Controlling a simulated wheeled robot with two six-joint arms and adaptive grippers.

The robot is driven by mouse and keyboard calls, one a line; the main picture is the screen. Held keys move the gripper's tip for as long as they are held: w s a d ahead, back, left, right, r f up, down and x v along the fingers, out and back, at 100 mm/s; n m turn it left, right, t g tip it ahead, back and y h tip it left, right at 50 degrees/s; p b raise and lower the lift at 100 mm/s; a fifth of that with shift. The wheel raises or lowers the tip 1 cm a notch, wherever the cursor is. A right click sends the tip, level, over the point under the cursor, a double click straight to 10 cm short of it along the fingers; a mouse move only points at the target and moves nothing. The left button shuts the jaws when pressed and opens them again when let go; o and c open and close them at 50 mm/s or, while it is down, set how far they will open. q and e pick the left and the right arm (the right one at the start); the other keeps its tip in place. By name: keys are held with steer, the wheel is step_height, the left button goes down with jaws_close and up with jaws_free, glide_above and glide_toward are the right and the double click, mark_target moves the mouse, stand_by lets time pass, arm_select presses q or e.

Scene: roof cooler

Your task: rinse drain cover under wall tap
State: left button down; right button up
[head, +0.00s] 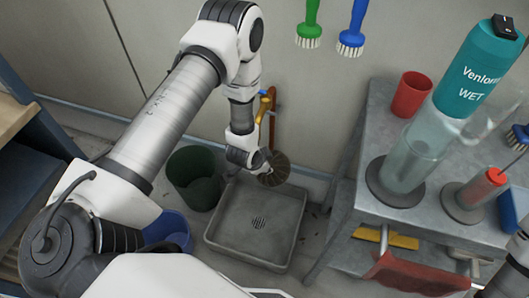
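A round, ribbed, brown-grey drain cover (275,170) is at the far edge of the square grey floor basin (212,226), tilted and below the wall tap. My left gripper (262,161) is at the cover's left edge and appears shut on it; the fingertips are small and partly hidden. The wall tap (264,106) is yellow-orange with a blue handle, on a copper-coloured pipe (272,125). My forearm and wrist stand close to its left side. I cannot tell whether water runs. A slotted drain (259,222) shows in the basin floor. My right gripper is not in view.
A green bucket (188,165) and a blue bucket (170,228) stand left of the basin. A grey metal table (360,150) at right holds a red cup (411,95), clear containers and a teal bottle (475,70). Green (310,25) and blue (353,30) brushes hang on the wall.

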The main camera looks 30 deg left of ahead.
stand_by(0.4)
arm_select(q)
steer(key=shift+w+d, duration=0.25)
steer(key=shift+d, duration=0.3)
steer(key=shift+a, duration=0.15)
steer(key=shift+s+a, duration=0.25)
steer(key=shift+a, duration=0.15)
steer(key=shift+w+d, duration=0.25)
steer(key=shift+d, duration=0.3)
